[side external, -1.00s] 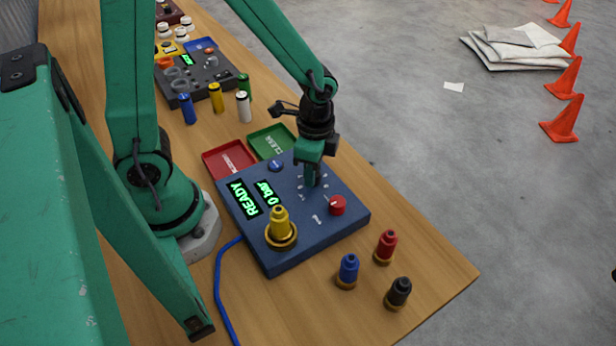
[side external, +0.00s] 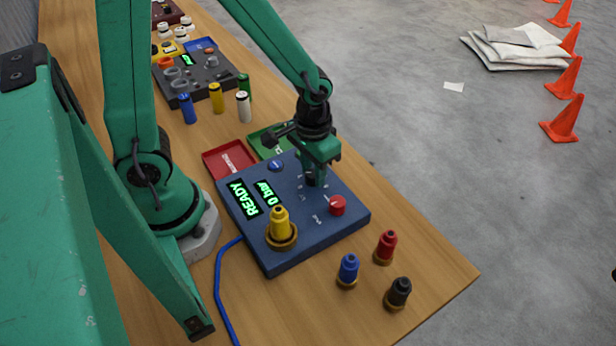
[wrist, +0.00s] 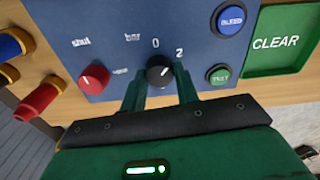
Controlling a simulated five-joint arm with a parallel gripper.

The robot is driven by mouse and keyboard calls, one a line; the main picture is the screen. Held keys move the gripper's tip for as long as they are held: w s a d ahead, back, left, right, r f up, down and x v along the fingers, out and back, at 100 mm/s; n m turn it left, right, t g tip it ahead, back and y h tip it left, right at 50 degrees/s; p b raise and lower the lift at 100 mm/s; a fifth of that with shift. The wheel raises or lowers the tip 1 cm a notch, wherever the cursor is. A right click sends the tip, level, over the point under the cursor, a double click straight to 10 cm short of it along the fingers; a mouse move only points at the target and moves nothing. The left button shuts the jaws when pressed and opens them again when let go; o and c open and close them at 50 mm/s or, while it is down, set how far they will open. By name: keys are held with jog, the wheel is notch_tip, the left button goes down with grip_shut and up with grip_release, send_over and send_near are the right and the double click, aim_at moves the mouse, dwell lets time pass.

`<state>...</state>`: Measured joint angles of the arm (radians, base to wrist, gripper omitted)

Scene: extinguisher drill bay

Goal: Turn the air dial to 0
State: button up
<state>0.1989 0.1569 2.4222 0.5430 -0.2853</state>
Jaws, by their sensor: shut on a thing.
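The air dial (wrist: 160,69) is a round black knob on the blue panel (side external: 258,236). In the wrist view the printed 0 stands just above it and a 2 to its upper right. A small pale mark shows on the dial, but I cannot tell exactly where it points. My gripper (wrist: 160,88) is shut on the dial, one green finger on each side. In the side view my gripper (side external: 315,180) reaches down onto the panel and mostly hides the dial. The panel's display (side external: 255,196) reads READY and 0 bar.
A red knob (wrist: 94,78) marked shut sits left of the dial. The blue BLEED button (wrist: 229,19) and green TEST button (wrist: 218,75) are to its right. A yellow fitting (side external: 280,224) stands on the panel. Red (side external: 385,247), blue (side external: 348,269) and black (side external: 398,293) fittings stand nearby.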

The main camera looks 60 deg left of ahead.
aim_at(310, 174)
jog(key=n, duration=0.5)
jog(key=shift+s+a+n, duration=0.15)
jog(key=shift+s+n, duration=0.1)
jog(key=shift+n, duration=2.35)
jog(key=o, duration=1)
jog(key=shift+w+r, duration=0.1)
jog(key=shift+r, duration=0.75)
jog(key=shift+s+r, duration=0.2)
jog(key=shift+r, duration=2.85)
